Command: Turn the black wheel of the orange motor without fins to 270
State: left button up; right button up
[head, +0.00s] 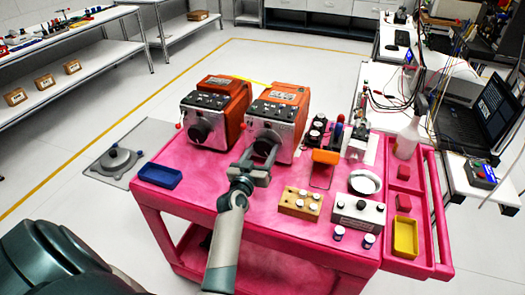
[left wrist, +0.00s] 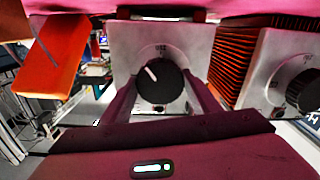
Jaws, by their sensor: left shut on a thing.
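Two orange motors with silver front plates stand side by side on the pink cart. The right one in the head view (head: 290,98) is the motor without fins; its plate fills the middle of the left wrist view (left wrist: 190,45). My left gripper (head: 259,158) is at its front, with fingers on either side of the black wheel (left wrist: 159,82), shut on it. The wheel's white mark points to the upper left in the left wrist view; the dial numbers are too small to read. The finned motor (head: 237,92) shows its ribs in the left wrist view (left wrist: 245,60). My right gripper is out of view.
A blue tray (head: 158,175) lies at the cart's left edge. Right of my arm are a wooden block with knobs (head: 300,204), a grey control box (head: 358,213) and an orange piece (head: 326,157). A yellow bin (head: 405,237) sits at the right.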

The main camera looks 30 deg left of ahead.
pick_arm(q)
jog(key=shift+n, duration=0.3)
jog(key=n+p, duration=0.2)
jog(key=n, duration=0.2)
jog(key=n+p, duration=0.1)
jog(key=n, duration=0.2)
jog(key=shift+n, duration=1.5)
jog(key=o, duration=1.1)
jog(key=shift+c, duration=0.2)
jog(key=shift+s+d, duration=0.1)
